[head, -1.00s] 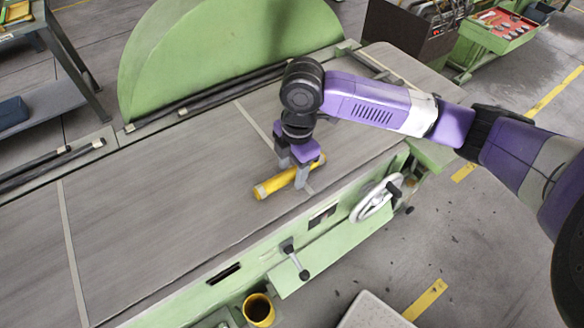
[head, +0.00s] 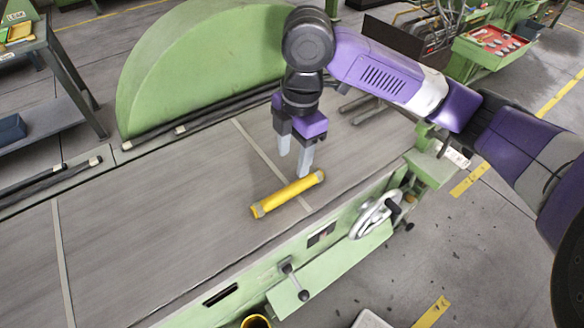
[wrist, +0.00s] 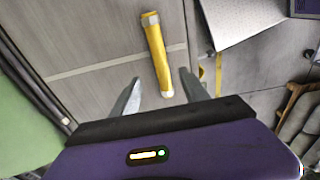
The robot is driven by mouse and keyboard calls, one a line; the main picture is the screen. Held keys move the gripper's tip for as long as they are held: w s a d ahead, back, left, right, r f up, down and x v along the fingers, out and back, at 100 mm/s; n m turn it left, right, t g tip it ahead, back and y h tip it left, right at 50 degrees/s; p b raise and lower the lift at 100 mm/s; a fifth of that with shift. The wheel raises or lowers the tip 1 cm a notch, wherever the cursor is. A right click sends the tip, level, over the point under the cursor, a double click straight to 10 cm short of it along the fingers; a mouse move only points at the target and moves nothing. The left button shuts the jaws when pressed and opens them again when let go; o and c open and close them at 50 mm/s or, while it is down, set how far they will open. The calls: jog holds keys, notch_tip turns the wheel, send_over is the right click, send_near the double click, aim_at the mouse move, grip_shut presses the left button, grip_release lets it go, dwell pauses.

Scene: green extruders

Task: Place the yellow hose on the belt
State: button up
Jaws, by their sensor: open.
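The yellow hose (head: 287,194) is a short straight tube with pale bands at its ends. It lies on the grey belt (head: 130,230) of the green machine, across a light seam line, near the belt's front edge. My gripper (head: 294,170) is above and just behind the hose, fingers pointing down, open and empty. In the wrist view the hose (wrist: 157,52) lies beyond the two spread fingers (wrist: 158,90), with its near end between their tips in the picture. The gripper does not appear to touch it.
A green half-round guard (head: 200,65) stands behind the belt, with dark rails (head: 200,120) along its foot. A handwheel (head: 377,212) and a lever (head: 293,277) are on the front side. A yellow cup-like thing (head: 256,321) is at the bottom edge. The belt's left is clear.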

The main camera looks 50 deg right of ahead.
jog(key=w+a+r+m+t+y, duration=0.3)
jog(key=w+a+t, duration=0.1)
jog(key=a, duration=0.6)
jog(key=w+a+r+m+t+y, duration=0.2)
jog(key=w+a+r+t+y, duration=0.15)
jog(key=a, duration=0.55)
jog(key=w+a+r+m+t+y, duration=0.3)
jog(key=w+a+t, duration=0.2)
jog(key=a, duration=0.5)
jog(key=s+d+f+m+t+h, duration=0.1)
jog(key=s+d+f+m+h, duration=0.2)
jog(key=s+f+m+h, duration=0.35)
jog(key=s+d+f+m+t+h, duration=0.2)
jog(key=s+d+f+m+h, duration=0.15)
jog(key=s+f, duration=0.6)
jog(key=s+d+r+n, duration=0.1)
jog(key=s+d, duration=0.3)
jog(key=s, duration=0.6)
jog(key=s+d+r+n+g, duration=0.1)
jog(key=s+d+n, duration=0.1)
jog(key=s, duration=0.8)
jog(key=shift+d, duration=0.85)
